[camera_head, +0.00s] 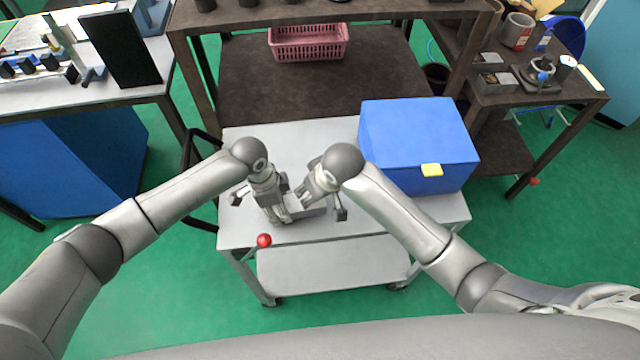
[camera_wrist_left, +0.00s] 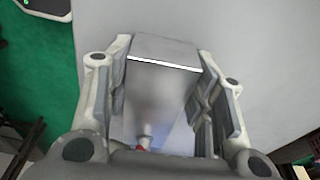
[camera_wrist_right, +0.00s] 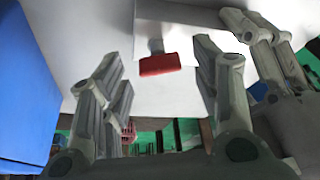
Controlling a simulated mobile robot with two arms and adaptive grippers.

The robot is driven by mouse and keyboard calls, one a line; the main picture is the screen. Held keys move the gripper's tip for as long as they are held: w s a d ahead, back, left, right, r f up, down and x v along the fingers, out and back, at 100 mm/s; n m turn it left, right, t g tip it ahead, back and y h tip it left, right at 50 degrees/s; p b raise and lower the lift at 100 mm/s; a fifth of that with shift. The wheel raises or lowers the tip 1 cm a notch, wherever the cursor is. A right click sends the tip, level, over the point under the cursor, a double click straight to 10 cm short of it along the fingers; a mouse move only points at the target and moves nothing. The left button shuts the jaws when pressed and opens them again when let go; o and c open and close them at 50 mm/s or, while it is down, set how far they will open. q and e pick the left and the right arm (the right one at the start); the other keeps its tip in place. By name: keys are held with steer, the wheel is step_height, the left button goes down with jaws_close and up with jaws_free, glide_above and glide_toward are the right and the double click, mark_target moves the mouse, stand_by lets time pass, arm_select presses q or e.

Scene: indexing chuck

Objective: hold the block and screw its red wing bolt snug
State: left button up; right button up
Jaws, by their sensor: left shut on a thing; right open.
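The grey block (camera_wrist_left: 160,90) is between the two fingers of my left gripper (camera_wrist_left: 162,95), which is shut on it. In the head view the block (camera_head: 308,211) is low over the cart top; I cannot tell whether it touches. The red wing bolt (camera_wrist_right: 160,65) shows in the right wrist view, its grey shank reaching up to the pale block (camera_wrist_right: 180,14). A speck of red also shows at the block's lower end in the left wrist view. My right gripper (camera_wrist_right: 160,95) is open, its fingers apart on either side of the bolt and not touching it.
A blue box (camera_head: 415,140) with a yellow tab stands on the cart (camera_head: 345,228), right of my grippers. A red ball knob (camera_head: 264,240) is at the cart's front left. A pink basket (camera_head: 308,42) sits on the shelf behind. The cart's front right is clear.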

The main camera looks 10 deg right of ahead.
steer(key=v, duration=1.1)
steer(key=shift+s+r, duration=0.2)
steer(key=shift+r, duration=0.1)
steer(key=shift+d, duration=0.1)
